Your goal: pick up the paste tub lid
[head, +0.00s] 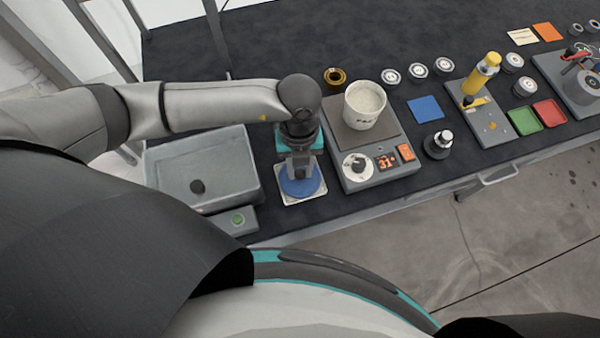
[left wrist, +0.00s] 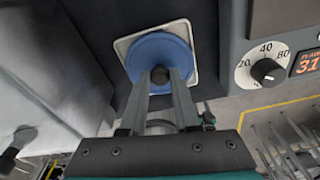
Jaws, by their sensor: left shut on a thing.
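The paste tub lid (head: 300,186) is a round blue disc on a pale square pad (head: 289,200) at the front of the dark bench. In the left wrist view the blue lid (left wrist: 148,50) shows a dark knob at its middle. My left gripper (head: 299,172) points down over the lid. In the left wrist view its fingers (left wrist: 160,76) are closed on the knob. The lid appears to be at or very near the pad; any gap is hard to tell. A white tub (head: 365,104) of pale paste stands open on the scale-like device to the right. My right gripper is out of view.
The device (head: 370,181) with a dial and orange display stands close right of the pad. A grey basin (head: 185,172) is close left, with a green-button box (head: 238,221) before it. Jars, coloured trays and a yellow-handled tool (head: 482,75) are farther right.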

